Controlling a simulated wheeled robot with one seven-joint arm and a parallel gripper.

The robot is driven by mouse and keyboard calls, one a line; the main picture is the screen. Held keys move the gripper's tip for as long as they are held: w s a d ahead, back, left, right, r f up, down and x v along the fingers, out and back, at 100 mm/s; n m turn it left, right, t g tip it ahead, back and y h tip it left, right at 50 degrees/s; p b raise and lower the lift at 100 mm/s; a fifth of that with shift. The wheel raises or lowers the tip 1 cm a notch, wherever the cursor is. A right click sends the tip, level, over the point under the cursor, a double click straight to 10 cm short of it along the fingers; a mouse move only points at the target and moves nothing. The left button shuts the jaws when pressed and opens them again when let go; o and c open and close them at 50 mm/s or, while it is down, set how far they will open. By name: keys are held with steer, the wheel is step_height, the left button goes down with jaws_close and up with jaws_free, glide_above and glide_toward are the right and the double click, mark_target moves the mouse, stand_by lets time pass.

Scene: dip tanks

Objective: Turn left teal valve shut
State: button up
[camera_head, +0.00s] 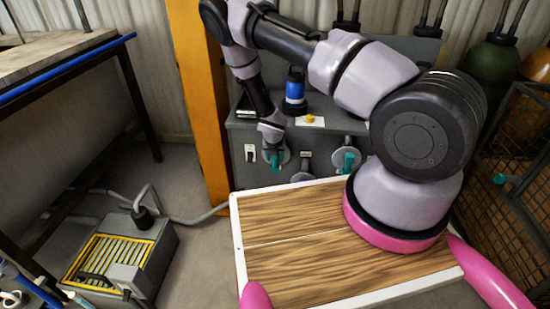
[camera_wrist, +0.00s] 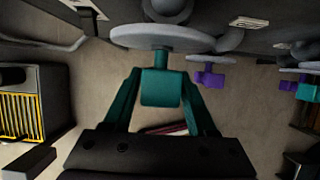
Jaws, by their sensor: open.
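The left teal valve (camera_wrist: 160,88) has a block-like handle on a short stem below a pale round disc (camera_wrist: 160,37) in the wrist view. My gripper (camera_wrist: 160,76) is open, its two teal fingers on either side of this handle. Small gaps seem to show between handle and fingers; I cannot tell whether either touches. In the head view my gripper (camera_head: 272,148) is at the left valve on the grey cabinet front and hides much of it. Another teal valve (camera_head: 347,160) is farther right, and also shows in the wrist view (camera_wrist: 307,90).
A purple valve (camera_wrist: 209,77) is right of the left teal valve. A blue container (camera_head: 295,88) stands on the grey cabinet (camera_head: 325,140). An orange post (camera_head: 200,100) rises close to the left of my gripper. A yellow-grated box (camera_head: 120,255) is on the floor.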

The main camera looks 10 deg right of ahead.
jaws_close()
steer(key=shift+d, duration=0.15)
steer(key=y, duration=0.2)
steer(key=d+m+t+y, duration=0.1)
steer(key=y, duration=0.1)
steer(key=shift+s+f+t, duration=0.1)
steer(key=shift+s+t, duration=0.1)
steer(key=shift+t, duration=0.1)
steer(key=shift+s+d+f+m+t+y, duration=0.15)
steer(key=shift+f+m+t+y, duration=0.3)
steer(key=shift+t+y, duration=0.95)
steer(key=shift+d+f+m+t+y, duration=0.25)
steer(key=shift+m+t+y, duration=0.4)
steer(key=shift+y, duration=1.55)
steer(key=shift+s+d+f+m+t+y, duration=0.15)
steer(key=shift+f+m+t+y, duration=0.45)
steer(key=shift+y, duration=1.2)
steer(key=shift+r+t+y, duration=0.15)
steer(key=shift+t+y, duration=0.1)
steer(key=shift+y, duration=0.05)
